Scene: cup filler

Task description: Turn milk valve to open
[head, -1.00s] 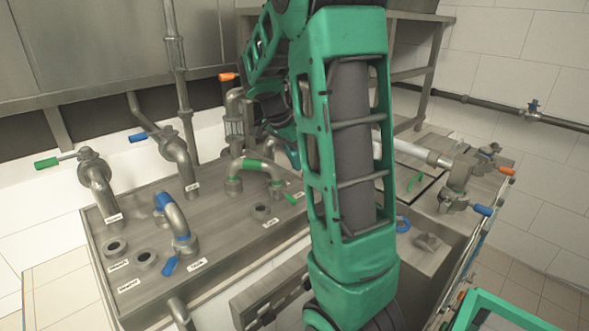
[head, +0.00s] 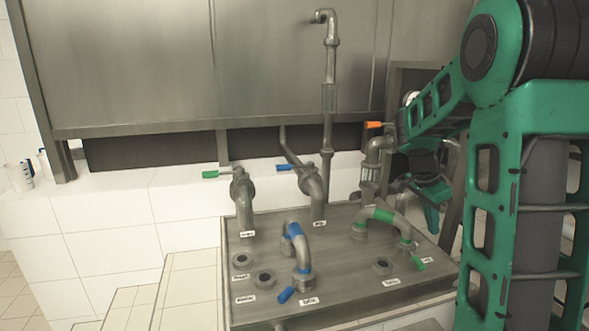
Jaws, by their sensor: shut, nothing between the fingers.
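Three lever valves stand on pipes along the back of the steel panel (head: 350,290). One has a green lever (head: 212,173) pointing left, one a blue lever (head: 290,166) pointing left, and one an orange lever (head: 375,125) on the right pipe. Small labels stand by the pipes, too small to read surely, so I cannot tell which valve is the milk valve. My gripper (head: 432,216) hangs to the right of the orange-lever pipe, shut and empty, partly hidden by my arm. It appears apart from all the levers.
A blue-banded bent pipe (head: 300,247) and a green-banded bent pipe (head: 383,214) rise from the panel among open round ports (head: 263,278). A tall vertical pipe (head: 328,100) runs up before the steel cabinet (head: 150,60). White tiled ledges (head: 110,235) lie at left.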

